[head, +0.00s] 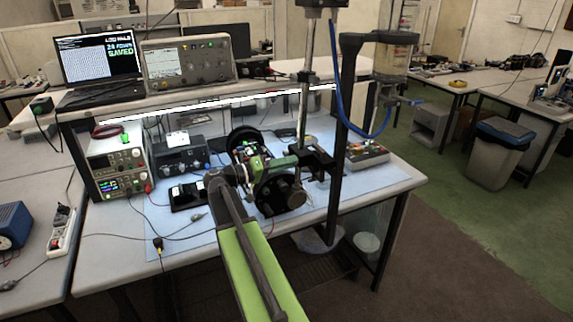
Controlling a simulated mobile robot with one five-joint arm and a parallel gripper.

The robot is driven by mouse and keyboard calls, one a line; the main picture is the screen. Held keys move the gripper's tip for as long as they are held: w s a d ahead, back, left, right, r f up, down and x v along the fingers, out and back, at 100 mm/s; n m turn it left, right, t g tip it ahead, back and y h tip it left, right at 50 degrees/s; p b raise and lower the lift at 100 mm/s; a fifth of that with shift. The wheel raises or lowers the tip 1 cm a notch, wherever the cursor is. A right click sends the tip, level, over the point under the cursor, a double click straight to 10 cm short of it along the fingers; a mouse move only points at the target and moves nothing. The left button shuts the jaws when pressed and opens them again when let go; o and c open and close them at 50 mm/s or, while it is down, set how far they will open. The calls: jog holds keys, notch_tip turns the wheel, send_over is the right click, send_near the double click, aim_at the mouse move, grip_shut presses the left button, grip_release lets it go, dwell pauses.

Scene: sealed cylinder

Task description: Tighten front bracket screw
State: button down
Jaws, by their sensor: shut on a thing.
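A clear cylinder (394,58) with metal end caps stands upright at the upper right, a blue hose (372,136) looping below it. A tall black upright (343,110) stands beside it, and a dark arm joins the two near the top. I cannot pick out the front bracket screw at this size. My green and black arm reaches over the bench from the bottom. My gripper (318,163) is at its end, close to the black upright and below a metal rod (306,85). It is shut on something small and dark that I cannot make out.
A laptop (97,62) and an oscilloscope (188,62) sit on the shelf. Floor is open at the right.

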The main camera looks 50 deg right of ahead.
jog(key=shift+w+m, duration=0.15)
jog(key=shift+m, duration=2.05)
jog(key=c, duration=1.2)
grip_release()
jog(key=shift+w+a+f, duration=0.1)
jog(key=shift+a, duration=0.05)
jog(key=shift+c, duration=0.2)
jog(key=v, duration=1.7)
jog(key=shift+a, duration=0.2)
